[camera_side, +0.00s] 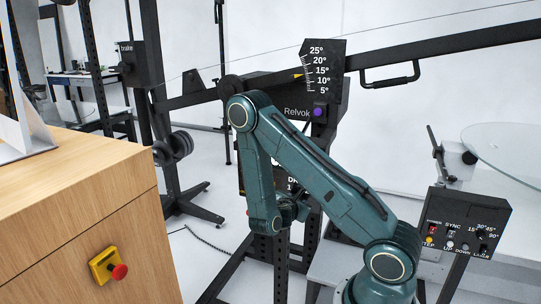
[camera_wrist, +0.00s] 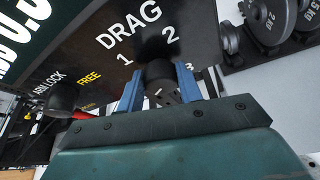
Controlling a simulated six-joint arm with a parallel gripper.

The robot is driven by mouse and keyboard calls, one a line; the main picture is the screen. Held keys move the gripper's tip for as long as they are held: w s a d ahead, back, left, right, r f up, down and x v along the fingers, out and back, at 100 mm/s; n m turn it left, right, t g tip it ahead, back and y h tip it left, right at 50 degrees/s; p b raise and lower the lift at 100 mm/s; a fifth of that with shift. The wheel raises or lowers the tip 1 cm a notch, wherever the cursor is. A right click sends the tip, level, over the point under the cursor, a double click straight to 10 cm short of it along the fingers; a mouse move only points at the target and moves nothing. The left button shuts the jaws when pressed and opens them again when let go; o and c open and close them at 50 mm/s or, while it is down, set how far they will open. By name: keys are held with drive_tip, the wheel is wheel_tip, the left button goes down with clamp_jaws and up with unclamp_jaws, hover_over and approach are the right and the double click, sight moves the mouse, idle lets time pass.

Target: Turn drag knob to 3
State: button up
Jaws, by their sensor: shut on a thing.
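The black drag knob (camera_wrist: 158,70) stands out from a dark panel (camera_wrist: 200,28) marked DRAG, with white numbers 1, 2 and 3 around it. The 3 is partly hidden behind the right finger. My gripper (camera_wrist: 159,81) has its two blue fingers on either side of the knob, shut on it. White marks show on the parts between the fingers, but I cannot tell which number the knob points to. In the side view my gripper (camera_side: 288,212) is low in front of the panel (camera_side: 292,183), and my arm hides the knob.
In the side view, a wooden cabinet (camera_side: 75,190) stands left and a switch box (camera_side: 466,225) right.

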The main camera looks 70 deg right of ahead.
drive_tip(key=shift+s+m+t, duration=0.1)
drive_tip(key=shift+m+t, duration=0.4)
drive_tip(key=shift+m, duration=0.3)
drive_tip(key=o, duration=1)
drive_tip(key=shift+n, duration=0.3)
